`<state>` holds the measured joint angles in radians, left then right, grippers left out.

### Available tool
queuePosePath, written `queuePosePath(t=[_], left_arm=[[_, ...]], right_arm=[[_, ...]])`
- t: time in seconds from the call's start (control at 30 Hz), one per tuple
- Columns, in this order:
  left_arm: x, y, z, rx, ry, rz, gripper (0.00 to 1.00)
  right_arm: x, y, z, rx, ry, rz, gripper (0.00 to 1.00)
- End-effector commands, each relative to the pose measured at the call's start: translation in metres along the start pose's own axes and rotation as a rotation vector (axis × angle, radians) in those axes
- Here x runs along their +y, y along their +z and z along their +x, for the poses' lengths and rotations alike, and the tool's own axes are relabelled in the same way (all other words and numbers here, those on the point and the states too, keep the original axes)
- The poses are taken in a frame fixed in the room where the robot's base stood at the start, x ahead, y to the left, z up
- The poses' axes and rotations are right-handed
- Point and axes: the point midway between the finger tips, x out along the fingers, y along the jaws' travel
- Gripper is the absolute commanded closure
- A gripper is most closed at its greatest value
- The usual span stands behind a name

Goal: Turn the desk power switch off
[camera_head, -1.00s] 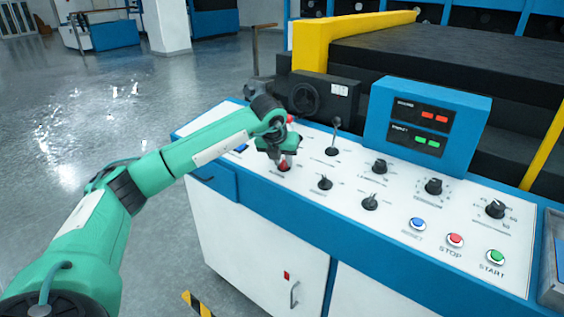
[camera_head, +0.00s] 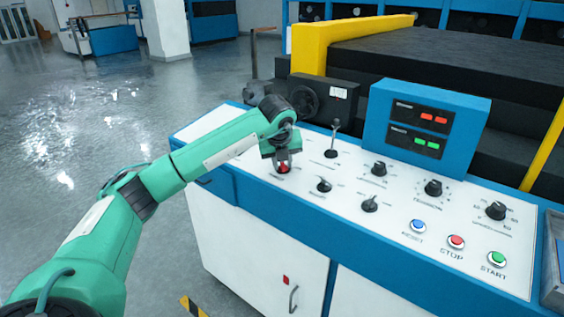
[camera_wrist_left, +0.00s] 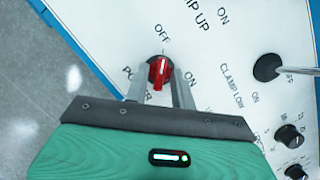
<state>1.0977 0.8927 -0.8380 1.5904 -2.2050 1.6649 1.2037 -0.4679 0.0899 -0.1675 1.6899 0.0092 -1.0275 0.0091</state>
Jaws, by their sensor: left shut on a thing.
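The power switch is a red rotary knob (camera_head: 283,168) at the left end of the white control panel (camera_head: 390,222). In the left wrist view the red knob (camera_wrist_left: 158,72) sits between the labels OFF, above it, and ON, to its lower right. The word POWER is partly covered by a finger. My right gripper is not in view.
A lever (camera_head: 334,140) stands right of my gripper. Black knobs (camera_head: 324,185) and blue, red and green buttons (camera_head: 456,242) lie further right. A blue display box (camera_head: 425,125) and a dark handwheel (camera_head: 304,101) stand behind. Open floor lies to the left.

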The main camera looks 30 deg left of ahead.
Motion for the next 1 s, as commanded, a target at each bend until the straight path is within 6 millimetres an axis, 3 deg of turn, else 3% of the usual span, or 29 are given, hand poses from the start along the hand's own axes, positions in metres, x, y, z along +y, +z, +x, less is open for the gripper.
queuePosePath(t=[0.23,0.27,0.63,0.77,1.0], left_arm=[[0.000,0.001,-0.001,-0.002,-0.001,-0.001,0.98],[0.000,0.001,-0.001,-0.002,-0.001,-0.001,0.69],[0.000,0.001,-0.005,-0.002,-0.001,0.001,0.68],[0.000,0.001,-0.023,-0.003,-0.003,0.001,0.68],[0.000,0.001,-0.078,-0.004,-0.004,0.000,0.68]], right_arm=[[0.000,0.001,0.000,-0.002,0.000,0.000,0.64],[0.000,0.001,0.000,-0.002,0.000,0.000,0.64],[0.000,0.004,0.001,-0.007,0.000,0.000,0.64],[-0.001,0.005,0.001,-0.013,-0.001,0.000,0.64],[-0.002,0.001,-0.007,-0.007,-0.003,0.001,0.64]])
